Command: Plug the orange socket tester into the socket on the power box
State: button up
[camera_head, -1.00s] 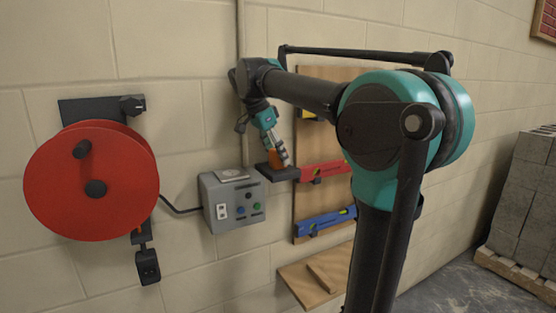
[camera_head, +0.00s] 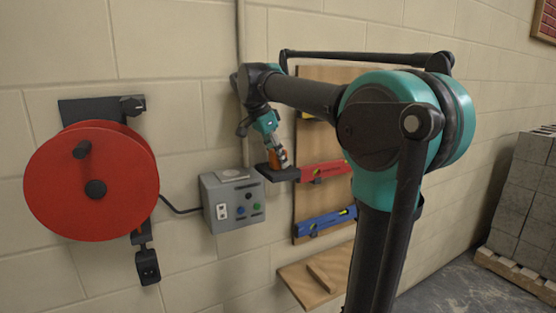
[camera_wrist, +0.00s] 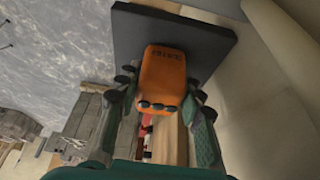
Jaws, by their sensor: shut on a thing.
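The orange socket tester (camera_wrist: 163,75) is between the fingers of my gripper (camera_wrist: 158,110) in the wrist view. Its orange body also shows in the head view (camera_head: 275,158), partly hidden by the fingers. My gripper (camera_head: 282,160) is shut on it, just above a small dark shelf (camera_head: 279,173). The tester appears at or very close to the shelf top; I cannot tell whether it touches. The grey power box (camera_head: 233,202) is on the wall to the left of the shelf. Its white socket (camera_head: 222,211) is on the left of its front face.
A red cable reel (camera_head: 92,178) hangs on the wall at left, with a cable running to the power box. A red level (camera_head: 325,171) and a blue level (camera_head: 325,221) hang on a wooden board right of the shelf. Grey blocks (camera_head: 520,190) are stacked at far right.

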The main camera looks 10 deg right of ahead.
notch_tip(320, 180, up, 20)
dwell(0.6)
dwell(0.4)
